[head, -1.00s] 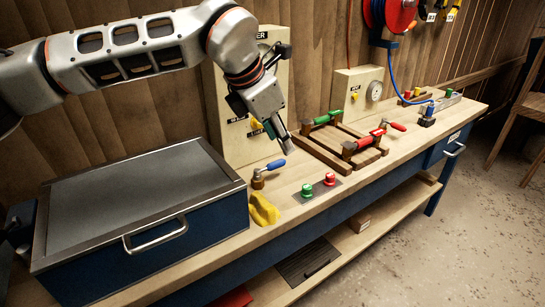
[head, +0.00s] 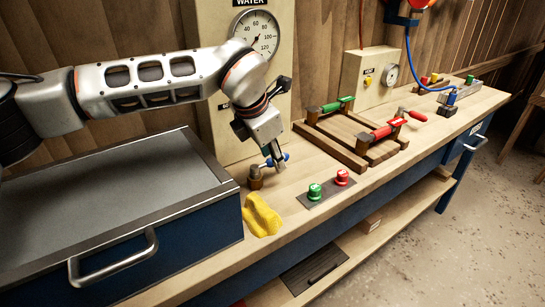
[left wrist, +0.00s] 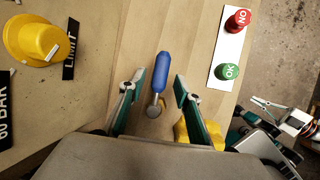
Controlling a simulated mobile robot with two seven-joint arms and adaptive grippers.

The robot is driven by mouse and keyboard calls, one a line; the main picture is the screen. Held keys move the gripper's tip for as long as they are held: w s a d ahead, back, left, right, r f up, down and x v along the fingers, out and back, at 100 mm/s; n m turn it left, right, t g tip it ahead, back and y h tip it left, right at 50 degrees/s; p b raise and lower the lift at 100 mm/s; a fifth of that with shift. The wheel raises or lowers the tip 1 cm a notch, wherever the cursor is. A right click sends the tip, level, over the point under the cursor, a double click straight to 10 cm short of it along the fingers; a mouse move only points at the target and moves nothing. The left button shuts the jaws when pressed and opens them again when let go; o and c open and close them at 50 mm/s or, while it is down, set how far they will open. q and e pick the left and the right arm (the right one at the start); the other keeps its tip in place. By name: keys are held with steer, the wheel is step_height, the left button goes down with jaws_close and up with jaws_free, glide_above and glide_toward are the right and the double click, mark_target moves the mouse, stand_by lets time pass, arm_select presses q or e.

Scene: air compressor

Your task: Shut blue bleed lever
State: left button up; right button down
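The blue bleed lever (head: 283,159) stands on a brass fitting (head: 255,180) on the workbench, just right of the grey-topped blue box. In the left wrist view the blue handle (left wrist: 161,72) points away from me, with its round metal pivot (left wrist: 154,108) nearer. My left gripper (head: 273,163) is down at the lever. In the left wrist view its two fingers (left wrist: 156,90) are apart, one on each side of the lever, with gaps on both sides.
A yellow cloth (head: 262,215) lies close in front of the lever. Green (head: 315,191) and red (head: 342,177) buttons sit to the right. A wooden frame with red and green handles (head: 382,131) stands farther right. A gauge panel (head: 204,104) rises behind.

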arm_select(q)
steer(key=shift+w+d+f, duration=0.1)
steer(key=shift+f, duration=0.1)
steer(key=c, duration=0.9)
jaws_close()
steer(key=shift+r, duration=0.1)
arm_select(e)
steer(key=shift+r, duration=0.1)
